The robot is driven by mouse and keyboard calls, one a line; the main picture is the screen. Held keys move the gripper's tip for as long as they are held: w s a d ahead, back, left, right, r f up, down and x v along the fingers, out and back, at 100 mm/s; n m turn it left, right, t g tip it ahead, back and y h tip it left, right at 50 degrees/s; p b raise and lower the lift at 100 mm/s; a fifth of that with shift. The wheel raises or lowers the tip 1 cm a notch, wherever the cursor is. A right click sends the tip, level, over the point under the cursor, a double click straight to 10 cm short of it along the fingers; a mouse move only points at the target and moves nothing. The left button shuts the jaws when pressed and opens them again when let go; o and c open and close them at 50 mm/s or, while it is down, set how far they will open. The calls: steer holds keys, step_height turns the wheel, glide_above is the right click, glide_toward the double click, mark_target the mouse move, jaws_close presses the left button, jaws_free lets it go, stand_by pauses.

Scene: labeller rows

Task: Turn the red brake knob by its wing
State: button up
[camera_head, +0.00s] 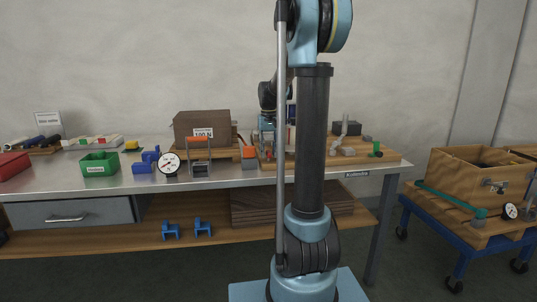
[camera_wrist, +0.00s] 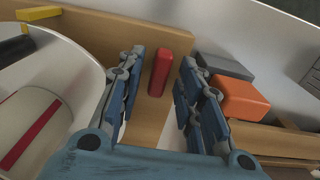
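The red wing of the brake knob (camera_wrist: 159,74) shows in the wrist view as an upright red bar against a wooden board (camera_wrist: 150,30). My gripper (camera_wrist: 161,59) is open, with one blue finger to the left of the wing and one to its right. Visible gaps separate the fingers from the wing, and I cannot tell its depth between them. In the head view my gripper (camera_head: 268,126) is over the wooden fixture on the bench, partly hidden by my arm, and the knob cannot be made out clearly.
In the wrist view a white round part with a red stripe (camera_wrist: 35,135) is close on the left. An orange block (camera_wrist: 242,100) and a grey block (camera_wrist: 222,66) are on the right. The bench (camera_head: 240,181) also holds a green bin (camera_head: 100,168) and a dial gauge (camera_head: 169,165).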

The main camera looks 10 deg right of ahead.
jaws_close()
steer(key=n, duration=0.6)
stand_by(0.4)
steer(key=n, duration=0.5)
steer(key=shift+n, duration=0.4)
